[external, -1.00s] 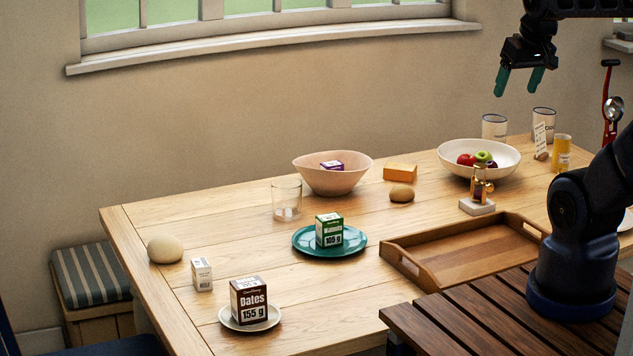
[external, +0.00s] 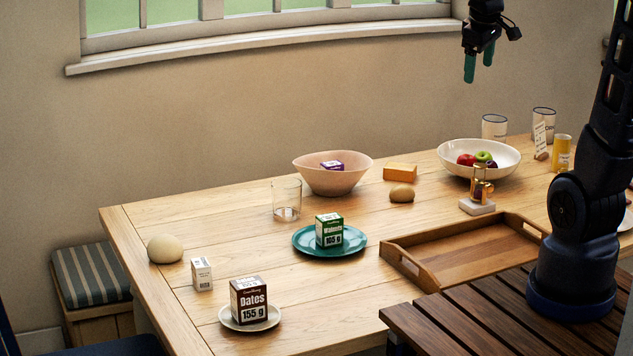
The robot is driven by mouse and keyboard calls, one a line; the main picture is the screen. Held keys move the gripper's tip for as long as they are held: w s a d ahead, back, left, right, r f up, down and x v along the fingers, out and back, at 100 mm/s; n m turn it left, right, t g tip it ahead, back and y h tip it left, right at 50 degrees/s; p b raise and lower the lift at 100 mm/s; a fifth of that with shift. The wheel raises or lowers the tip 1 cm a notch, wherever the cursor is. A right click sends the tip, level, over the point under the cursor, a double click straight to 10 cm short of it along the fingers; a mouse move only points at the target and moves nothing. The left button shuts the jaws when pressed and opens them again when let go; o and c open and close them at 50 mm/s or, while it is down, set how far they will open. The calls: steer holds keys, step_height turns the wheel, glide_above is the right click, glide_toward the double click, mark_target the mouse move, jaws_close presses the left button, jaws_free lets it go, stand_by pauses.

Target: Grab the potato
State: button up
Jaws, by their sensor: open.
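My gripper (external: 479,69) has green fingertips pointing down. It is open and empty, high above the back of the table, up and to the right of the small tan lump. Nothing hides either lump.
An orange block (external: 400,172) and a pink bowl (external: 333,178) stand near the small lump. A glass (external: 286,200), a teal plate (external: 304,247) with a Walnuts box, a wooden tray (external: 463,277), a white fruit bowl (external: 478,171) and a brass item (external: 481,187) surround clear tabletop.

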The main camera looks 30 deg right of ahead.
steer(key=w+f+n, duration=0.4)
steer(key=w, duration=0.8)
steer(key=n+g+h, duration=0.2)
steer(key=n+g, duration=0.1)
steer(key=n, duration=0.8)
glide_above(401, 186)
steer(key=a, duration=0.3)
step_height(401, 186, down, 29)
steer(key=x, duration=0.5)
steer(key=shift+w+a, duration=0.1)
steer(key=shift+w, duration=0.05)
steer(key=shift+x, duration=2.75)
steer(key=c, duration=1.1)
steer(key=shift+r, duration=0.1)
